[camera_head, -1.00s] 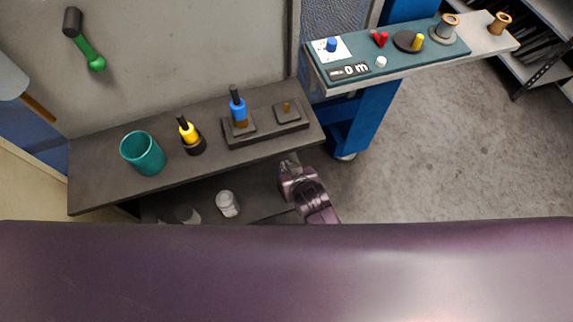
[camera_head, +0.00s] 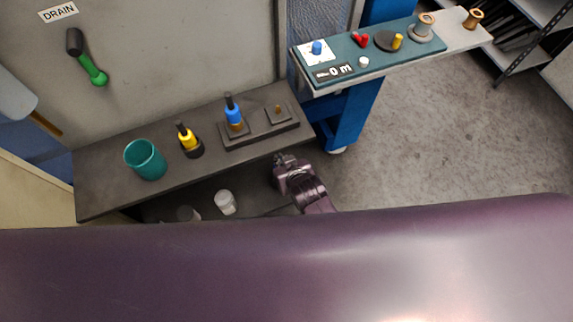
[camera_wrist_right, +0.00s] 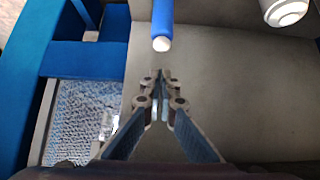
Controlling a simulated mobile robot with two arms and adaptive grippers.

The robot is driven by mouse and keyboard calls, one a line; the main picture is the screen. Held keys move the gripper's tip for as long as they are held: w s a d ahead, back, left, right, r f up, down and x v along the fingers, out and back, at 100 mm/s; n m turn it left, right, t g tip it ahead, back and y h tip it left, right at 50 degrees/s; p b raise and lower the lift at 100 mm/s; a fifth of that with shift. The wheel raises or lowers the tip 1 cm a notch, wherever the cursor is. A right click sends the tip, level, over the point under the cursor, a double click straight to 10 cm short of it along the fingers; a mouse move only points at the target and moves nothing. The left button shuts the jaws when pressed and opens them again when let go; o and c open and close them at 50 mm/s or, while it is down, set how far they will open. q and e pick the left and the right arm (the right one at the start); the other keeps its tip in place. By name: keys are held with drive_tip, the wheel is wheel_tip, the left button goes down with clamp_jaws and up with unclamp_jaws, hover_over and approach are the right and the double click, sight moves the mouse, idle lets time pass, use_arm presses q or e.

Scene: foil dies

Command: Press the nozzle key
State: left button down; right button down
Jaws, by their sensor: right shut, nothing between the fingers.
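My right gripper (camera_head: 281,160) is at the front edge of the dark shelf, in front of the block with the blue-handled tool (camera_head: 234,112). Its fingers are closed together and empty in the right wrist view (camera_wrist_right: 160,78). A teal control panel (camera_head: 346,54) at upper right carries a blue button (camera_head: 317,47) on a white plate, a red part (camera_head: 360,40), a white button (camera_head: 364,62), a dark disc with a yellow knob (camera_head: 397,41) and a display (camera_head: 333,73). I cannot tell which is the nozzle key. The gripper is apart from the panel. My left gripper is not in view.
The dark shelf (camera_head: 105,192) holds a teal cup (camera_head: 145,160) and a yellow-handled tool (camera_head: 188,137). A white jar (camera_head: 225,202) stands lower down. A green-handled lever (camera_head: 93,72) hangs below a DRAIN label (camera_head: 58,12). Open floor (camera_head: 440,130) lies at right.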

drive_tip(key=v, duration=0.9)
drive_tip(key=shift+w, duration=0.1)
drive_tip(key=s+d+f+g, duration=0.1)
drive_tip(key=s+d+f, duration=0.15)
drive_tip(key=f, duration=0.45)
drive_tip(key=s+d+f+g, duration=0.1)
drive_tip(key=s+f, duration=0.3)
drive_tip(key=f, duration=0.3)
drive_tip(key=s+d+f+g+h, duration=0.1)
drive_tip(key=s+d+f+g, duration=0.1)
drive_tip(key=s+d+f, duration=0.3)
drive_tip(key=s+d+f+g+h, duration=0.1)
drive_tip(key=s+d+f+g, duration=0.1)
drive_tip(key=s+d+f, duration=0.4)
drive_tip(key=s+d+f+m+g, duration=0.1)
drive_tip(key=s+d+f, duration=0.5)
drive_tip(key=s+f, duration=0.4)
drive_tip(key=s, duration=0.5)
drive_tip(key=shift+s+g+h, duration=0.25)
drive_tip(key=shift+g+h, duration=0.15)
